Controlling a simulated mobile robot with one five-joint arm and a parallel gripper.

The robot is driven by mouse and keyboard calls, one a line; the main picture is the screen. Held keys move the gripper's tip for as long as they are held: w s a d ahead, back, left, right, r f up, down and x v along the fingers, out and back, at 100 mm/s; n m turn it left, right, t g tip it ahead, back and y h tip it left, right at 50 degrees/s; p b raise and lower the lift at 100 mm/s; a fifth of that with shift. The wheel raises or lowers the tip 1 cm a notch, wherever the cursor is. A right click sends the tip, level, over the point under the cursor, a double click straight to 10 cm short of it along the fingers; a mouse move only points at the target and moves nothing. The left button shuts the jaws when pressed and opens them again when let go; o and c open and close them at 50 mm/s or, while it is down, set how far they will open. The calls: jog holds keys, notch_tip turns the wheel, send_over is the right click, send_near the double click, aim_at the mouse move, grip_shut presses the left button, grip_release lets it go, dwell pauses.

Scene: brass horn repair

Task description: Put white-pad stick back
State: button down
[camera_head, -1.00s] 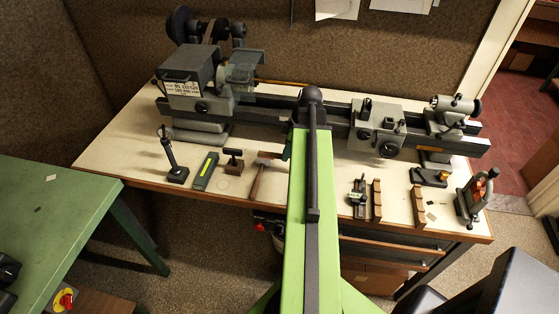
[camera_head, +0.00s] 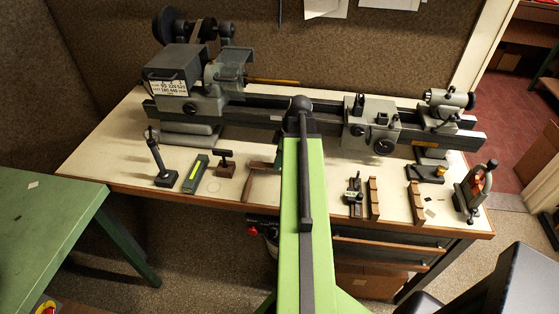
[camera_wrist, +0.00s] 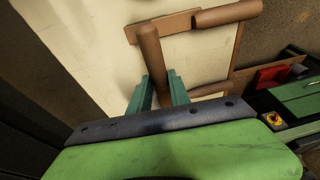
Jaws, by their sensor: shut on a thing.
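My gripper (camera_wrist: 158,82) has two teal fingers in the wrist view. It is shut around a brown, round wooden stick (camera_wrist: 150,48), whose rounded end points away from my wrist. No white pad shows on the visible part; the other end is hidden. The stick's far end overlaps a flat wooden strip (camera_wrist: 170,25) in the picture; I cannot tell if they touch. Another round wooden piece (camera_wrist: 228,13) lies at the strip's right end, and one (camera_wrist: 211,90) shows right of the fingers. In the head view my green arm hides most of the gripper, near a brown wooden piece (camera_head: 262,184) at the bench front.
The cream bench (camera_head: 115,150) carries a grey lathe (camera_head: 190,90) along the back. A black stand (camera_head: 162,165), a green box (camera_head: 195,174) and a small clamp (camera_head: 225,165) stand left of my arm. Notched wooden blocks (camera_head: 374,198) stand right. A green table (camera_head: 45,215) is at left.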

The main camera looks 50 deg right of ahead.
jog(key=c, duration=1.2)
grip_release()
jog(key=p+v, duration=1.3)
jog(key=shift+w+a, duration=0.1)
